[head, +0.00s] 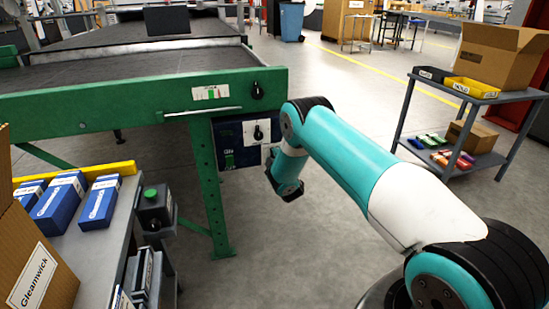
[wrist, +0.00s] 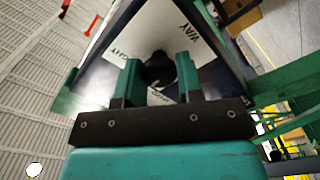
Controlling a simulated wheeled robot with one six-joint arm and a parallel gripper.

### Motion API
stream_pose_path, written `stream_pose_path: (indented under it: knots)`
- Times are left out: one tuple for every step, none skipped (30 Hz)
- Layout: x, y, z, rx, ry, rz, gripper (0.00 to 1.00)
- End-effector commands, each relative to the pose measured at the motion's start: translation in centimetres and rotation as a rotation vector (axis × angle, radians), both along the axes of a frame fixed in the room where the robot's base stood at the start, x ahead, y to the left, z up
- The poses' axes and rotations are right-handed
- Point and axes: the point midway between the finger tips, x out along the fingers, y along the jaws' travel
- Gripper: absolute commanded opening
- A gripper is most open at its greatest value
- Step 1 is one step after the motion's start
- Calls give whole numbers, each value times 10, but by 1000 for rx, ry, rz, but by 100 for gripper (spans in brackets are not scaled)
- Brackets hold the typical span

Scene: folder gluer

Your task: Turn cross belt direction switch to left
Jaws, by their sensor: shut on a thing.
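In the wrist view a black rotary knob (wrist: 158,70) sits on a white plate (wrist: 140,38) with dark lettering, set in a dark blue panel. The lettering is tilted; one word looks like "WAY". My gripper (wrist: 158,78) has its two green fingers on either side of the knob, shut on it. The knob's pointer is hidden, so its setting cannot be told. In the head view the dark blue panel (head: 228,132) hangs below the green beam, with a black knob (head: 258,132) on a white plate. My arm hides the fingers there.
The green beam (head: 130,103) carries another black knob (head: 257,91) above the panel. A green leg (head: 207,185) stands left of it. A bench with blue boxes (head: 62,203) and a green button box (head: 152,205) is at lower left. A grey cart (head: 478,95) stands right. Floor between is clear.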

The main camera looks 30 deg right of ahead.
Motion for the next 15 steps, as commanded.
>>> stream_pose_path:
  knots:
    - [0,1,0,-40,12,1,10]
    - [0,1,0,-67,20,1,10]
    - [0,1,0,-105,30,1,10]
    - [0,1,0,-131,38,1,10]
    - [0,1,0,-158,45,2,10]
    - [0,1,0,-192,55,2,10]
    - [0,1,0,-218,63,2,10]
    - [0,1,0,-243,69,2,10]
    - [0,1,0,-276,78,2,10]
    - [0,1,0,-300,85,2,10]
    - [0,1,0,-323,92,2,10]
    - [0,2,0,-352,100,2,10]
    - [0,2,0,-372,106,2,10]
    - [0,2,-1,-392,112,2,10]
    - [0,2,-1,-418,119,2,10]
